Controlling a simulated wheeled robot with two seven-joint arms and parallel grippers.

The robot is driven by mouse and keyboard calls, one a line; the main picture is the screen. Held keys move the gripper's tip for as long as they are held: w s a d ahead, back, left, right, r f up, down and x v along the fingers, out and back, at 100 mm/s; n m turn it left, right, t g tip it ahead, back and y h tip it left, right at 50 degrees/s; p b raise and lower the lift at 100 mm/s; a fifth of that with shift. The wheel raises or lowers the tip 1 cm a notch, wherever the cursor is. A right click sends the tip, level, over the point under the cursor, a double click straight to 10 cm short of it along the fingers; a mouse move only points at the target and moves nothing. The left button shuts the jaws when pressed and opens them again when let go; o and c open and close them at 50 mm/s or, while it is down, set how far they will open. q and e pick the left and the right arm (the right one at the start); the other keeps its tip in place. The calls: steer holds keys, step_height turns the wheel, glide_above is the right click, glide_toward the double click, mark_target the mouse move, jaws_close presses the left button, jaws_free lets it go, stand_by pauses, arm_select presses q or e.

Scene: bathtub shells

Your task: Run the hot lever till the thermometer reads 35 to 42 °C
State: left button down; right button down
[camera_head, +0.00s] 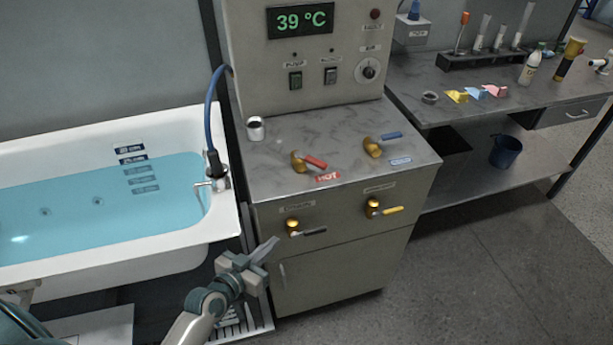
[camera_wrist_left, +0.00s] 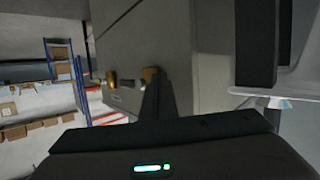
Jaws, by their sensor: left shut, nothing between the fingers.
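The thermometer display (camera_head: 300,21) on the upright panel reads 39 °C in green. The hot lever (camera_head: 310,160), brass with a red handle, sits on the counter top beside a red HOT label (camera_head: 328,177). A matching brass lever with a blue handle (camera_head: 383,145) stands to its right. The tub (camera_head: 120,205) on the left holds blue water. My left gripper (camera_head: 266,247) is shut and empty, in front of the cabinet, below and left of the black-handled lever (camera_head: 305,229). In the left wrist view, its fingers (camera_wrist_left: 155,95) point toward the cabinet front. My right gripper does not show.
A yellow-handled brass lever (camera_head: 383,208) is on the cabinet front (camera_head: 335,265). A blue hose (camera_head: 211,115) runs to the tub rim. A white cup (camera_head: 255,129) stands on the counter. A side bench (camera_head: 450,95) holds tubes and bottles. The floor at right is clear.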

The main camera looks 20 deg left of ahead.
mark_target(315, 165)
arm_select(q)
step_height(315, 165, up, 17)
steer(key=d+m+t+h, duration=0.1)
steer(key=t+h, duration=0.1)
steer(key=t, duration=0.1)
steer(key=shift+d+m, duration=0.3)
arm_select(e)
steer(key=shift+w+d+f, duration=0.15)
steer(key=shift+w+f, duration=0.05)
